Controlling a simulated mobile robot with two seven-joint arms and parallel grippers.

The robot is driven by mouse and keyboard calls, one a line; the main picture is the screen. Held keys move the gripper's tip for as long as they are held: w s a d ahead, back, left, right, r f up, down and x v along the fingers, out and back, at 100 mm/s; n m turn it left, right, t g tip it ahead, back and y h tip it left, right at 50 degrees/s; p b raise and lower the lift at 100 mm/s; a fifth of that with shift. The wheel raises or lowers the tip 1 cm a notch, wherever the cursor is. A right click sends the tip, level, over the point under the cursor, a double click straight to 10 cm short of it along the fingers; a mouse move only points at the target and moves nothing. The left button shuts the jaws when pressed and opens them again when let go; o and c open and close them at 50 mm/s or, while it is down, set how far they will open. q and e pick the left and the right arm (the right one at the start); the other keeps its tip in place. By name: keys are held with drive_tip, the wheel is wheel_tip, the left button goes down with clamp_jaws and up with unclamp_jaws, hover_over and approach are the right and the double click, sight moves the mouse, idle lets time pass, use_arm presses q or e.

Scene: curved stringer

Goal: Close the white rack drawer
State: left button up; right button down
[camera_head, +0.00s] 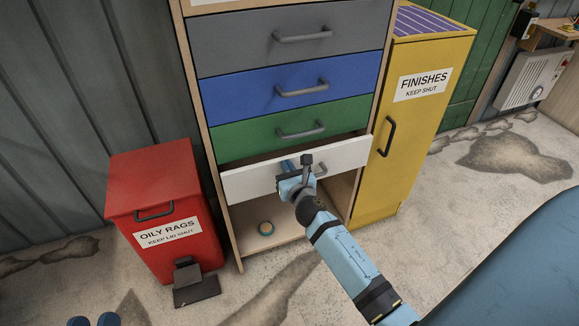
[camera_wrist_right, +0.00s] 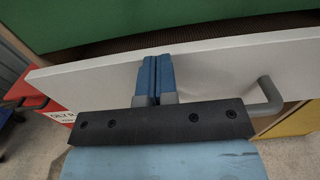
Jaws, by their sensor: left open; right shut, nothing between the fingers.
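The white drawer (camera_head: 243,183) is the lowest drawer of the wooden rack, below the green one. Its front stands out from the rack, and a dark gap shows behind its top edge in the wrist view (camera_wrist_right: 215,65). My right gripper (camera_head: 288,164) is shut and empty at the drawer front. In the wrist view its blue fingers (camera_wrist_right: 155,75) overlap the white front, left of the grey handle (camera_wrist_right: 268,97); I cannot tell whether they touch it. Two blue fingertips of my left gripper (camera_head: 93,320) show apart at the bottom left edge, far from the drawer.
Grey (camera_head: 240,45), blue (camera_head: 240,93) and green (camera_head: 240,136) drawers above look flush. A red oily rags bin (camera_head: 130,185) stands left and a yellow finishes cabinet (camera_head: 425,125) right.

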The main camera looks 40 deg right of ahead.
drive_tip(key=shift+w, duration=0.1)
idle(0.3)
drive_tip(key=shift+x, duration=0.95)
drive_tip(key=shift+w, duration=0.3)
drive_tip(key=shift+s, duration=0.1)
